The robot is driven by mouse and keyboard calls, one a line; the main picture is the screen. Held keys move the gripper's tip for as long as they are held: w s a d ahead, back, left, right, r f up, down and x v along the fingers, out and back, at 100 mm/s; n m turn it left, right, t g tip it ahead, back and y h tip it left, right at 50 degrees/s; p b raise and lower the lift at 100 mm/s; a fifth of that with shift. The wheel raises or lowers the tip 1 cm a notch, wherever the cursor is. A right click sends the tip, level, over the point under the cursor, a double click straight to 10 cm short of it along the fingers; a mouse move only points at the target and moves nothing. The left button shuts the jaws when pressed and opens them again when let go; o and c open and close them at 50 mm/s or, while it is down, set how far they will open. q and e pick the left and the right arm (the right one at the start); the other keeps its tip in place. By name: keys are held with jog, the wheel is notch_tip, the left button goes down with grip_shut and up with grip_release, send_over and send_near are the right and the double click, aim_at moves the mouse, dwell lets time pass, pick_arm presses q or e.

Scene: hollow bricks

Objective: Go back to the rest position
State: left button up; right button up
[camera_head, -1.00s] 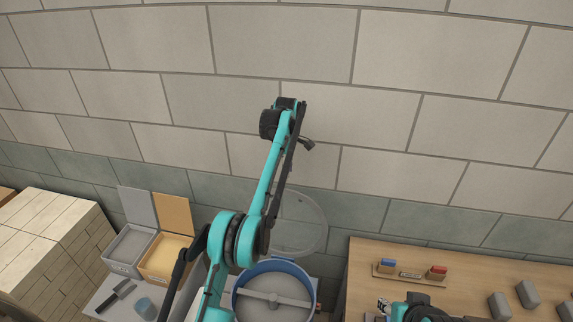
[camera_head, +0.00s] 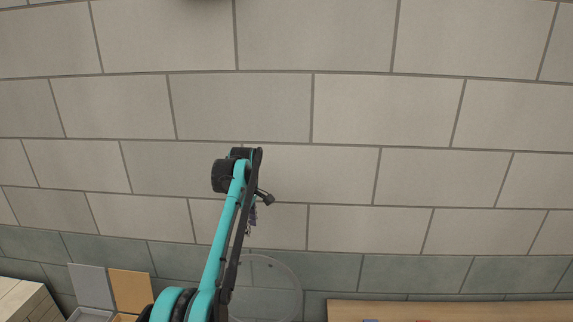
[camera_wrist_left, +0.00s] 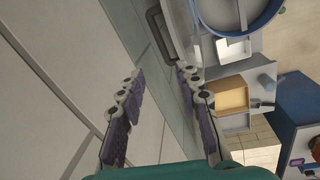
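My left arm rises in teal and black in front of the wall in the head view. Its gripper (camera_head: 252,218) is mostly hidden behind the arm's upper link there. In the left wrist view the left gripper (camera_wrist_left: 160,110) shows two purple-padded fingers spread wide apart, with nothing between them. My right gripper is not in any current view.
A block wall (camera_head: 330,110) fills most of the head view. Below are a wooden table (camera_head: 450,311), a grey bin (camera_head: 90,314) with raised lids, and a clear round disc (camera_head: 272,285). The wrist view shows a blue-rimmed drum (camera_wrist_left: 235,22) and a tan bin (camera_wrist_left: 229,97).

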pick_arm(q)
jog(key=s+a+f+m+t+b, duration=0.1)
jog(key=s+f+m+b, duration=0.2)
jog(key=s, duration=0.4)
jog(key=s+f+m+t+b, duration=0.1)
jog(key=s+f+m+b, duration=0.15)
jog(key=s+b, duration=0.35)
jog(key=s+a+f+m+t+b, duration=0.1)
jog(key=s+f+m+b, duration=0.15)
jog(key=s, duration=0.65)
jog(key=s+f+m+t+b, duration=0.2)
jog(key=s+f+m+b, duration=0.5)
jog(key=s+f, duration=1.2)
notch_tip(320, 180, down, 3)
jog(key=shift+s+a+f+t+b, duration=0.1)
jog(key=shift+s+a+t+b, duration=0.2)
jog(key=shift+b, duration=0.95)
